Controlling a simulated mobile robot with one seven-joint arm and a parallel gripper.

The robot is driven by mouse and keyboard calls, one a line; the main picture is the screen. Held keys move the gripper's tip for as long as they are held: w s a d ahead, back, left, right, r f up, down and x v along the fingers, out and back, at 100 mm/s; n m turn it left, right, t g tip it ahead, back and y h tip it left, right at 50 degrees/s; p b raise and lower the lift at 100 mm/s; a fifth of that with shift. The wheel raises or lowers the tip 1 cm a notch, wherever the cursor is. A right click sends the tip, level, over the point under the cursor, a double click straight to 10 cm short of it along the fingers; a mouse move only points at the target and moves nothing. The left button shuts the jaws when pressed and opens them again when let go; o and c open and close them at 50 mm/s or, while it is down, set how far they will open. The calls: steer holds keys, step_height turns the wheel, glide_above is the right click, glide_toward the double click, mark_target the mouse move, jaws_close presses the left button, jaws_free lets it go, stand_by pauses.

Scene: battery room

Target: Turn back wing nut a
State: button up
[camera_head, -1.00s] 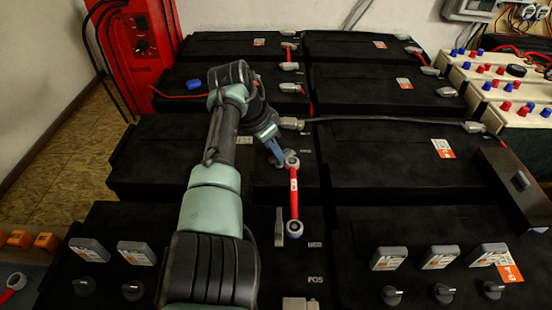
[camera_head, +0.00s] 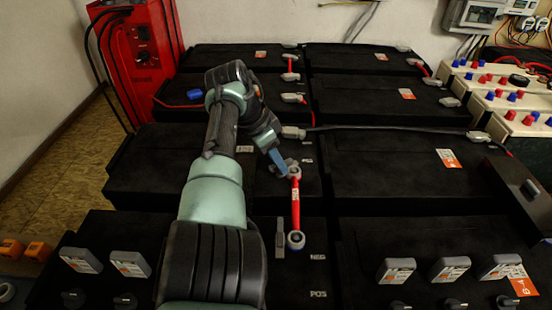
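My gripper (camera_head: 279,161) reaches over the middle-row battery on the left, its blue fingertips pointing down beside a small grey fitting at the upper end of a red-handled link or tool (camera_head: 295,204). The fingers are seen from the side and overlap, so I cannot tell whether they are open, or touch the fitting. The red piece runs towards me to a blue-and-grey ring end (camera_head: 295,240). No wing nut a can be made out for certain; the gripper may hide it. Several dark knobs, one of them here (camera_head: 126,301), sit below grey tags on the front batteries.
Black batteries (camera_head: 400,165) stand in rows with narrow gaps. A grey upright piece (camera_head: 280,238) stands beside the ring end. A dark cable (camera_head: 390,129) crosses the middle row. A red charger (camera_head: 140,55) stands back left; terminal panels (camera_head: 505,85) stand at right.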

steer(key=shift+o, duration=0.4)
steer(key=shift+r, duration=0.1)
steer(key=shift+a+r, duration=0.15)
steer(key=shift+r, duration=0.1)
steer(key=p+v, duration=0.3)
steer(key=v, duration=0.9)
steer(key=shift+a+r, duration=0.1)
